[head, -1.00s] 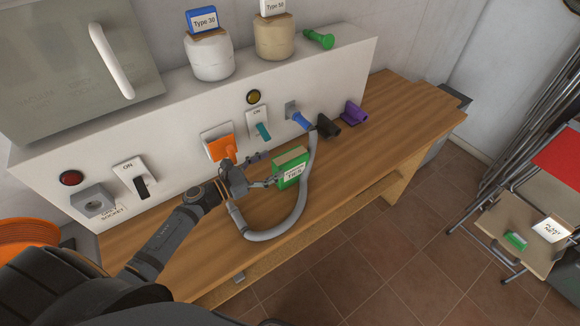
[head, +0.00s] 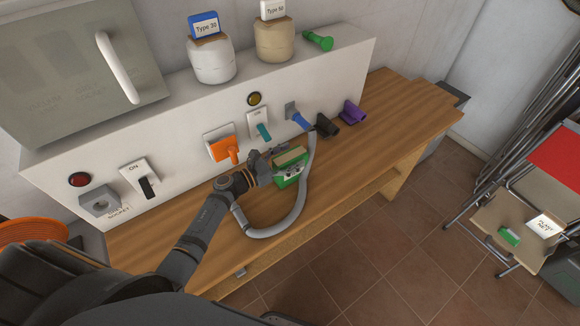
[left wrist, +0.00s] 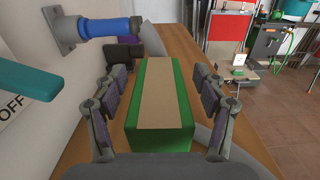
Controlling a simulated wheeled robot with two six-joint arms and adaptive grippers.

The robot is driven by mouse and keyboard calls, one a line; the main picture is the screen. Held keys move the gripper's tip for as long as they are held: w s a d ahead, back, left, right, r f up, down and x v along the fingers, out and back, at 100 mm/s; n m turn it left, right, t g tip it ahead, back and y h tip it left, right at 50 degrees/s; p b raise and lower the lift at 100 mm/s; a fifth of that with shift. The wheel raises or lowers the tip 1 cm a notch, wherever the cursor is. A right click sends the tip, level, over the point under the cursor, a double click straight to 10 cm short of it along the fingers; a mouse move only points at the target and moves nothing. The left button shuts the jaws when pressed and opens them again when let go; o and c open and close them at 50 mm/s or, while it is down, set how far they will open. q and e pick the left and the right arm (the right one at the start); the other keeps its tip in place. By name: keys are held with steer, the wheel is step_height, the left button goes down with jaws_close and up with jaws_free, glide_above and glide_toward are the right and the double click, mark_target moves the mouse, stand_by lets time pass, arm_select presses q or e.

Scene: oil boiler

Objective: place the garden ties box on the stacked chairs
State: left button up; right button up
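The garden ties box (head: 289,178), green with a tan face, stands on the wooden workbench beside a grey hose. In the left wrist view the box (left wrist: 160,105) lies between the fingers of my left gripper (left wrist: 162,95). The fingers are open, one on each side of it, with small gaps showing. In the head view my left gripper (head: 275,165) partly hides the box. The chairs (head: 520,215) stand at the right, with a tan seat, a red part and metal frames. My right gripper is not in view.
The grey hose (head: 303,190) curves around the box. A small green box (head: 509,236) and a white labelled box (head: 544,226) lie on the chair seat. Tiled floor separates bench and chairs.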

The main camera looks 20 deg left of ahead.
arm_select(q)
jaws_close()
stand_by(0.3)
steer(key=shift+r, duration=0.6)
steer(key=s+d+r, duration=0.8)
steer(key=d+r, duration=0.3)
steer(key=shift+s+r, duration=0.25)
steer(key=shift+r, duration=0.15)
